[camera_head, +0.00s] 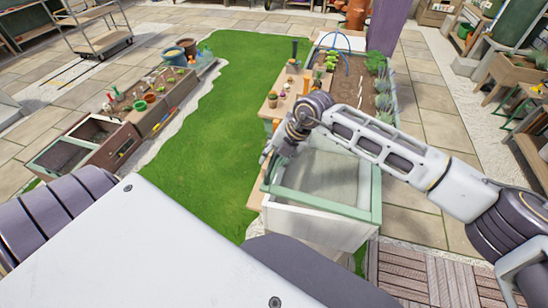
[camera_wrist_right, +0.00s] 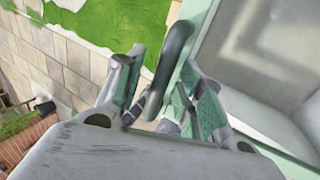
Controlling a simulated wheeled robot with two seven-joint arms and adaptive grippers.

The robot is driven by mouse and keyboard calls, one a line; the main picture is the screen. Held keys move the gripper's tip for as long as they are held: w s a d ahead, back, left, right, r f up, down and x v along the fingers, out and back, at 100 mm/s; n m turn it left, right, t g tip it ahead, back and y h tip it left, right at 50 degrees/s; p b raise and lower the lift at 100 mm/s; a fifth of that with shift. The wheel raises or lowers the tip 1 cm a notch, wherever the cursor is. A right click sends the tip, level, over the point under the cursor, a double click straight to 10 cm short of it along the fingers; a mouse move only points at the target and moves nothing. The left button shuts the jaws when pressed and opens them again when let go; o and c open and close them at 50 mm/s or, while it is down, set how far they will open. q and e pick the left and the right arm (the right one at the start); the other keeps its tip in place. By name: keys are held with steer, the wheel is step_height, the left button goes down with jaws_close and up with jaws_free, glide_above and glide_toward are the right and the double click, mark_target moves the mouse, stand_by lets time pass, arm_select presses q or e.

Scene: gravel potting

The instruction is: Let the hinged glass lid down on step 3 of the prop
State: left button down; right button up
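The cold frame is a white box (camera_head: 318,228) with a green-edged glass lid (camera_head: 322,206) on its top, in the middle right of the head view. How far the lid is raised is hard to tell. My right gripper (camera_head: 268,157) is at the lid's left side. In the right wrist view, my right gripper (camera_wrist_right: 160,95) is open, with a dark green curved handle (camera_wrist_right: 176,52) between its fingers and a gap visible beside it. The lid's pale green edge (camera_wrist_right: 204,28) runs alongside. The stepped prop cannot be made out. My left gripper is not in view.
A wooden planter bed (camera_head: 360,85) with plants adjoins the box at the back. A second low frame (camera_head: 75,150) and a bench with pots stand at the left. Green lawn (camera_head: 225,110) lies between, clear. Wooden decking (camera_head: 425,275) is at the front right.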

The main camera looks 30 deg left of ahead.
steer(key=v, duration=1.2)
steer(key=shift+a+n, duration=0.1)
steer(key=shift+n, duration=0.2)
stand_by(0.4)
